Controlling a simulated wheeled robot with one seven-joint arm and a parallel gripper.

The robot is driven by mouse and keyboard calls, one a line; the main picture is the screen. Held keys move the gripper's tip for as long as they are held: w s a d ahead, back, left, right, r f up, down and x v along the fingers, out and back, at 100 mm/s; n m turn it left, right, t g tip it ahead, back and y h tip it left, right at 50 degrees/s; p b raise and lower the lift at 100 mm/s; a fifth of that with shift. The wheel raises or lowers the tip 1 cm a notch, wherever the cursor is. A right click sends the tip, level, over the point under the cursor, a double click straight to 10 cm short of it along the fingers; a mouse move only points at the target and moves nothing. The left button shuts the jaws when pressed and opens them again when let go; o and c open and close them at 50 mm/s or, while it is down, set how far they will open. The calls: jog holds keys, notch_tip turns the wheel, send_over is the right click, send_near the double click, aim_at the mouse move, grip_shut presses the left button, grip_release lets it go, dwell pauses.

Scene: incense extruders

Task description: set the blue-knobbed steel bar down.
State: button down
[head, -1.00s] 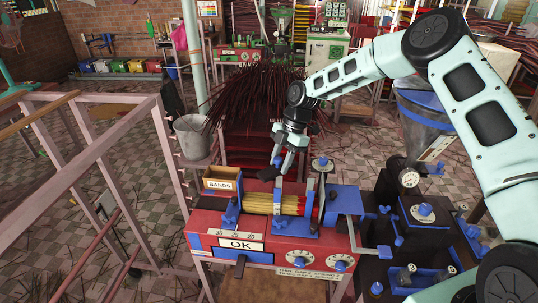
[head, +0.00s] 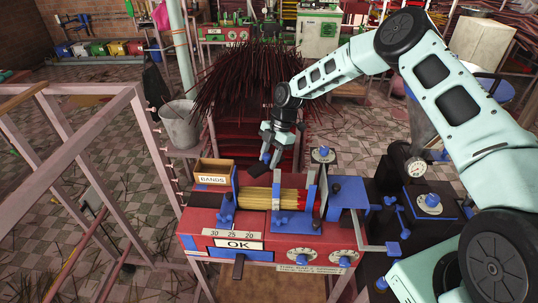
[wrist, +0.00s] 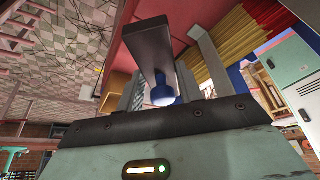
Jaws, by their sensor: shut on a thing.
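My gripper (head: 268,155) is above the back edge of the red bundling machine (head: 205,222), behind the stick bundle. It is shut on the steel bar, a dark flat piece (head: 258,169) below the fingertips. In the wrist view the bar (wrist: 150,48) shows as a grey slab with a blue knob (wrist: 163,92) on it, between the grey fingers. The bar looks held clear of the machine, but the head view is too small to be sure of the gap. The bundle of yellow and red sticks (head: 262,198) lies in the machine's cradle between blue clamps.
A wooden box marked BANDS (head: 212,170) sits at the machine's back left. A blue plate (head: 348,192) with a knob is at its right. Dark incense sticks (head: 250,85) fill a rack behind. A grey bucket (head: 180,125) is at left, and a black press (head: 420,215) at right.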

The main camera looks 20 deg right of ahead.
aim_at(266, 180)
jog(key=shift+f+b, duration=0.95)
jog(key=shift+f, duration=1.75)
jog(key=shift+f+b, duration=0.55)
jog(key=shift+f, duration=0.05)
jog(key=c, duration=0.9)
grip_release()
jog(key=shift+o, duration=0.2)
